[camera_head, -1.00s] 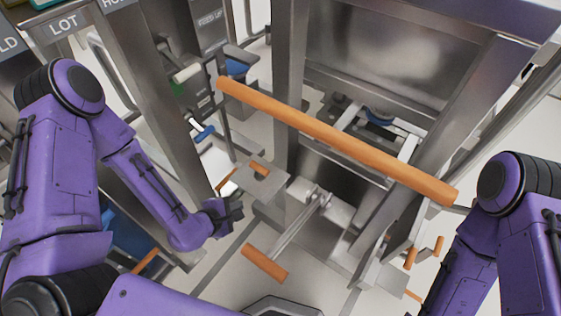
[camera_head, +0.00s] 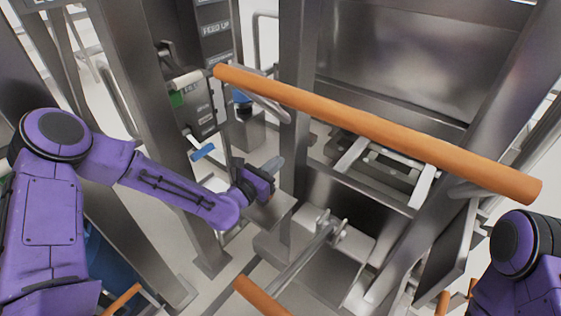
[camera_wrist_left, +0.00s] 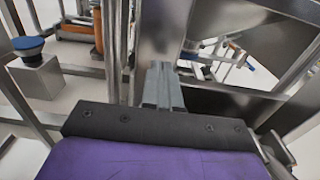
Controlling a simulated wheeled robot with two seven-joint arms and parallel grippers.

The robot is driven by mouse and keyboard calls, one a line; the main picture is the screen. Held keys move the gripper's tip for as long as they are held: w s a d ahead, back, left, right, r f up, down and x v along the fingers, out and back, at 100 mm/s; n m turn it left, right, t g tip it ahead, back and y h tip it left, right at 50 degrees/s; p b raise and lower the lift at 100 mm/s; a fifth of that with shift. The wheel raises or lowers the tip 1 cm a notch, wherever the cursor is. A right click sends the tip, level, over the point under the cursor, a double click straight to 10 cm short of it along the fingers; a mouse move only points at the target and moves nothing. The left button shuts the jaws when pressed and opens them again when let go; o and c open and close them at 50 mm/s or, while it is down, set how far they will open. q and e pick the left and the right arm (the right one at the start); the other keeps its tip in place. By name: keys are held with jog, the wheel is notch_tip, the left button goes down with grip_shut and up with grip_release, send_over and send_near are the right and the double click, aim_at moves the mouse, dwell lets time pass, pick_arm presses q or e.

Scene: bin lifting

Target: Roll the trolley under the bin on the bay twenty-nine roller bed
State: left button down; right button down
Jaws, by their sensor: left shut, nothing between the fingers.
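A steel trolley-like frame with a long orange push bar (camera_head: 375,128) stands in front of me; the bar slants across the middle of the head view. My left gripper (camera_head: 272,167) is shut and empty, below the bar's left part in the picture and left of a steel post. Its closed grey fingers also show in the left wrist view (camera_wrist_left: 161,88), in front of a steel panel. My right arm shows at the lower right edge, but its gripper is out of view. I cannot pick out the bin or the roller bed for sure.
A labelled control post (camera_head: 215,55) stands behind the left gripper, with a blue-handled part (camera_head: 203,151) beside it. Another orange bar (camera_head: 262,297) lies low in front. In the left wrist view, a blue-topped button box (camera_wrist_left: 37,72) is at left.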

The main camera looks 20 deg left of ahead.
pick_arm(q)
jog(key=shift+x, duration=1.4)
